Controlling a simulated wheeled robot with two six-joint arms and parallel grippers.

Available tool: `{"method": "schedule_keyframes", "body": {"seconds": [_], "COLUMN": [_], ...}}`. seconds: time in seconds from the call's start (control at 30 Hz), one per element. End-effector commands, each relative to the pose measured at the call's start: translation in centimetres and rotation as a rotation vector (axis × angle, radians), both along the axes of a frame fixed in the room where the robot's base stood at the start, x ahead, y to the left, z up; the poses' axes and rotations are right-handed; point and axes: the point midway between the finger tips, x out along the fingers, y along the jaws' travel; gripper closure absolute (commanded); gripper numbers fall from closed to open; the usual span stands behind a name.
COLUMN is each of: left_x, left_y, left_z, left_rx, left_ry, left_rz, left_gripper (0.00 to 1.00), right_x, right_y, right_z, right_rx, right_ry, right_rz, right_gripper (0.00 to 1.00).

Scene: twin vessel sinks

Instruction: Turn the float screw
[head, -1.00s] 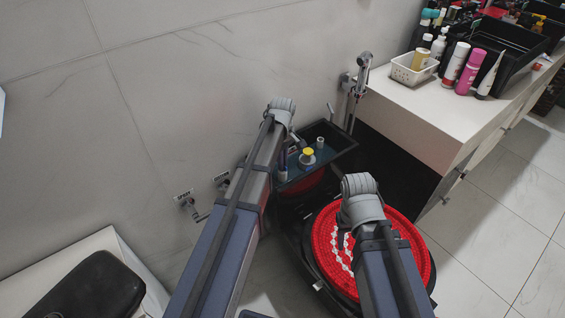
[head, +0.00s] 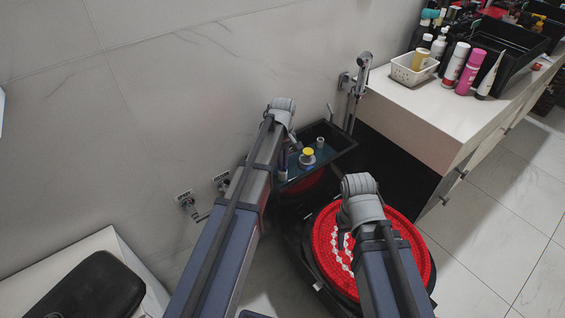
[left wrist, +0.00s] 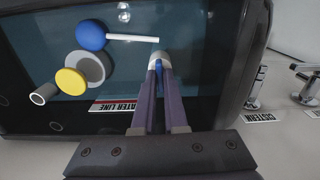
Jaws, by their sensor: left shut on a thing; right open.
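The open cistern tank (head: 338,157) stands against the wall. It holds water, and its dark rim (left wrist: 245,75) frames the left wrist view. Inside are a blue float ball (left wrist: 91,35) with a white rod (left wrist: 130,38), a yellow-topped valve (left wrist: 71,81), also in the head view (head: 308,153), and a grey tube (left wrist: 43,94). The fingertips hide most of the screw. My right gripper (head: 344,238) is open over the red toilet lid, mostly hidden by its own wrist.
The red round lid (head: 405,245) lies below the tank. A white counter (head: 430,110) with bottles and a white basket (head: 413,70) is to the right. A hand sprayer (head: 362,70) and wall taps (head: 186,202) are near the tank. A white bench-like block (head: 110,245) is at lower left.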

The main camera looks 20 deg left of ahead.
Motion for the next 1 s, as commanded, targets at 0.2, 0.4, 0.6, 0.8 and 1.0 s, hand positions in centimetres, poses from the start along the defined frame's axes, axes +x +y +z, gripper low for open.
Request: {"method": "schedule_keyframes", "body": {"seconds": [0.2,0.4,0.6,0.8,1.0], "left_x": [0.0,0.0,0.0,0.0,0.0], "left_y": [0.0,0.0,0.0,0.0,0.0], "left_z": [0.0,0.0,0.1,1.4,3.8], "left_rx": [0.0,0.0,0.0,0.0,0.0], "left_ry": [0.0,0.0,0.0,0.0,0.0], "left_rz": [0.001,0.001,0.001,0.001,0.001], "left_gripper": [0.7,0.6,0.6,0.6,0.6], "right_x": [0.0,0.0,0.0,0.0,0.0], "right_y": [0.0,0.0,0.0,0.0,0.0], "right_z": [0.0,0.0,0.2,1.3,3.8], "right_rx": [0.0,0.0,0.0,0.0,0.0], "right_ry": [0.0,0.0,0.0,0.0,0.0], "right_rz": [0.0,0.0,0.0,0.0,0.0], "right_gripper": [0.5,0.5,0.5,0.5,0.5]}}
